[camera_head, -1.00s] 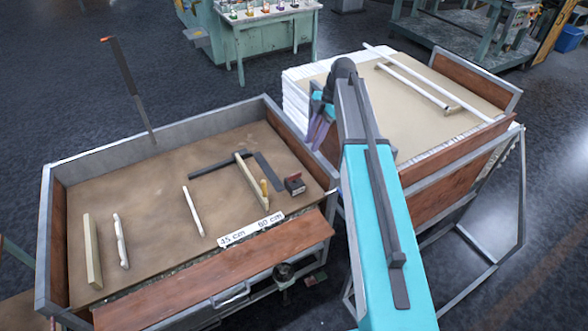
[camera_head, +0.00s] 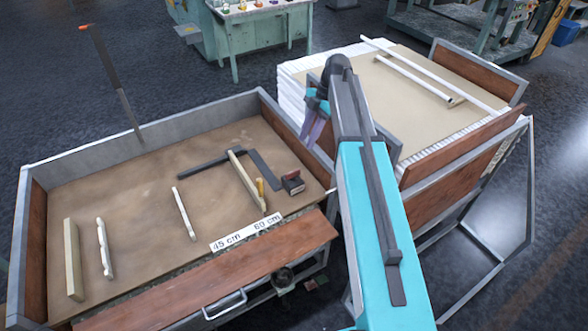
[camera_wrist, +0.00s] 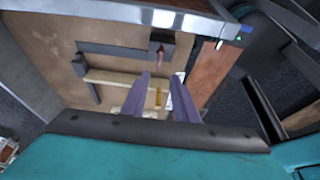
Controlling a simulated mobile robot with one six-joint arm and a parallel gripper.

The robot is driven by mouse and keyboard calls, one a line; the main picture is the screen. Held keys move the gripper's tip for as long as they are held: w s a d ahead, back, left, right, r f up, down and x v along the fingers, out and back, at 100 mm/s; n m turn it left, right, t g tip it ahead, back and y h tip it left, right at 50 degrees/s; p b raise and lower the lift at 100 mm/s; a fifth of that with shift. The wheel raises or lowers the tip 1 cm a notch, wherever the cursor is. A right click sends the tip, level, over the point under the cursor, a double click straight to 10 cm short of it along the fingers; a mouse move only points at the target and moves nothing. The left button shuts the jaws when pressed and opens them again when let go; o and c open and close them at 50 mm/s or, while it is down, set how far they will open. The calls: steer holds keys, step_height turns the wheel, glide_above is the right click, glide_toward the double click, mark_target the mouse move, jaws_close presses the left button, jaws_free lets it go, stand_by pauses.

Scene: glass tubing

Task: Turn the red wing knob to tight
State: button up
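A small dark block with a red part on top (camera_head: 293,180), which looks like the red wing knob, sits on the right side of the brown tabletop (camera_head: 140,185), near a black L-shaped bar (camera_head: 262,172). Its red part also shows in the wrist view (camera_wrist: 158,52), beyond my fingertips. How far the knob is turned is too small to tell. My gripper (camera_head: 311,134) hangs above the tray's right wall, up and to the right of the knob. In the wrist view my gripper (camera_wrist: 157,75) has its two purple fingers apart, with nothing held between them.
A pale wooden bar (camera_head: 245,180) with a yellow peg (camera_head: 261,187) lies left of the knob. White tubes and a label strip (camera_head: 246,232) are on the tabletop. Raised walls edge the tray. A second bench (camera_head: 430,90) with white tubes stands right.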

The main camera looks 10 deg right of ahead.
mark_target(294, 171)
steer(key=shift+f, duration=0.1)
steer(key=shift+p+x, duration=2.05)
steer(key=shift+x, duration=4.8)
jaws_close()
